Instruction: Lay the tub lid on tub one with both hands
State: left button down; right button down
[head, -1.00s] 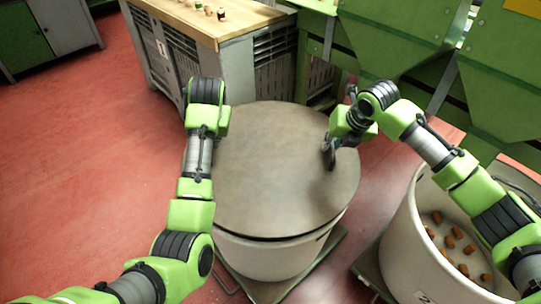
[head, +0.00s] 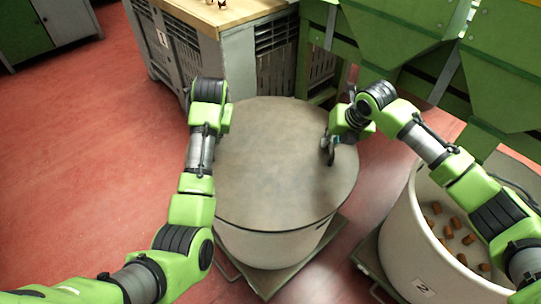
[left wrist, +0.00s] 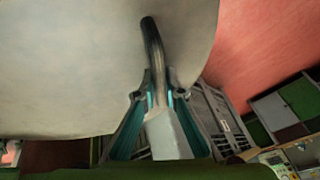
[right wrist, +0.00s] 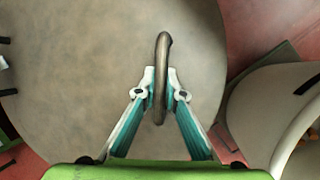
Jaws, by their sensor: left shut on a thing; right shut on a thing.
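The tub lid (head: 275,160) is a large round grey-brown disc that covers the top of the pale tub (head: 265,248), tub one, in the head view. It looks level and sits at or very near the rim; I cannot tell whether it touches all round. My right gripper (head: 329,150) is shut on a dark handle (right wrist: 163,52) at the lid's right side. My left gripper (left wrist: 158,97) is shut on the other handle (left wrist: 152,42), at the lid's left side; in the head view my own arm hides it. Tub one's inside is hidden.
A second pale tub (head: 395,240), marked 2, stands open at the right with several corks (head: 447,233) inside. A grey crate (head: 185,60) with a wooden top stands behind on the left. Green machinery (head: 400,35) closes off the back. Red floor is free at the left.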

pick_arm(q)
jog(key=shift+a+f, duration=0.15)
jog(key=shift+f, duration=0.3)
pick_arm(e)
jog(key=shift+d+f, duration=0.1)
jog(key=shift+f, duration=0.4)
pick_arm(q)
jog(key=c, duration=2.4)
grip_release()
jog(key=shift+f, duration=0.2)
jog(key=shift+c, duration=0.2)
pick_arm(e)
jog(key=c, duration=2.4)
grip_release()
jog(key=shift+f, duration=0.2)
jog(key=shift+c, duration=0.2)
pick_arm(q)
jog(key=o, duration=0.3)
pick_arm(e)
jog(key=o, duration=0.3)
jog(key=shift+r, duration=0.1)
pick_arm(q)
jog(key=shift+r, duration=0.1)
